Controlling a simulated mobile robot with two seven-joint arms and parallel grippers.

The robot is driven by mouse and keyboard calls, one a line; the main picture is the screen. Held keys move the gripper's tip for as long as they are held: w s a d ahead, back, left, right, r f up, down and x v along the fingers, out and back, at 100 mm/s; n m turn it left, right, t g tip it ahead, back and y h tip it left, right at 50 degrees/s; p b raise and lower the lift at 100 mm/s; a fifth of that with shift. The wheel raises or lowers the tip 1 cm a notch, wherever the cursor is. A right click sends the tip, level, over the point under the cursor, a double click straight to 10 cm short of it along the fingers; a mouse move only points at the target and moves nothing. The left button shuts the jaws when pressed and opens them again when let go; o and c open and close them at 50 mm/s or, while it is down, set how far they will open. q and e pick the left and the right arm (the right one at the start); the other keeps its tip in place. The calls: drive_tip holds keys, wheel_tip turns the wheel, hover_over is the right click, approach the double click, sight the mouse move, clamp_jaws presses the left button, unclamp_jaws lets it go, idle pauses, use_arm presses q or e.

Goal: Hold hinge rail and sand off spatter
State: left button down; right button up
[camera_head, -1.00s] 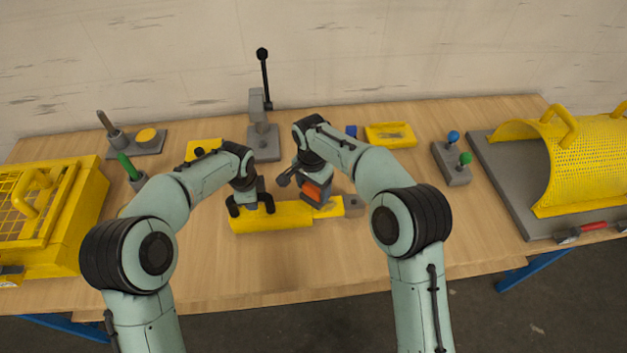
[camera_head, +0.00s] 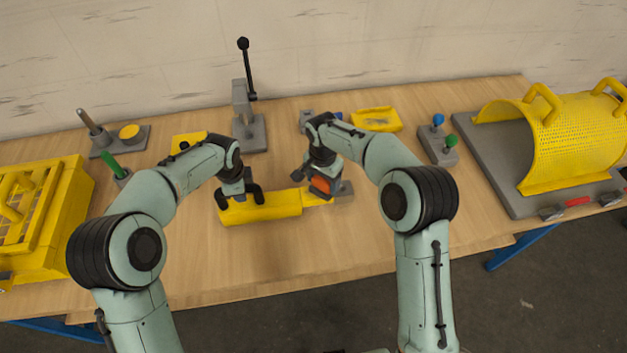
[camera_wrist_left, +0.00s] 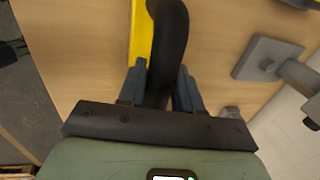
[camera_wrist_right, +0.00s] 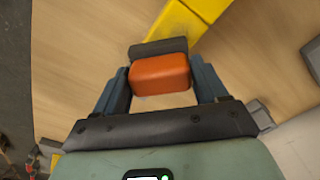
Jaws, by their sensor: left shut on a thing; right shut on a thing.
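The yellow rail (camera_head: 262,210) lies on the table in front of me, with a wide left part and a narrower right part (camera_head: 316,198). A black curved handle (camera_head: 257,192) is at its left end. My left gripper (camera_head: 236,190) is shut on this handle, which passes between the fingers in the left wrist view (camera_wrist_left: 168,50). My right gripper (camera_head: 323,178) is shut on an orange sanding block (camera_wrist_right: 160,75) with a dark plate on its far side. The block is over the narrow part; whether it touches is hidden.
A grey lever press (camera_head: 247,130) stands behind the rail. A yellow cage box (camera_head: 45,215) is at the left and a yellow mesh guard (camera_head: 570,135) at the right. A yellow tray (camera_head: 376,119) lies at the back. The table front is clear.

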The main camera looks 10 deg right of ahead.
use_arm(q)
drive_tip(key=shift+r, duration=0.1)
use_arm(e)
drive_tip(key=shift+d, duration=1)
drive_tip(key=shift+a, duration=3.95)
drive_tip(key=shift+a+r, duration=0.1)
drive_tip(key=shift+r, duration=0.05)
wheel_tip(320, 180, up, 8)
use_arm(q)
drive_tip(key=c, duration=0.7)
unclamp_jaws()
drive_tip(key=r, duration=0.4)
drive_tip(key=s+r, duration=0.1)
drive_tip(key=r, duration=0.2)
drive_tip(key=s+r, duration=0.1)
drive_tip(key=r, duration=0.3)
drive_tip(key=shift+s+r, duration=0.15)
drive_tip(key=shift+r, duration=0.2)
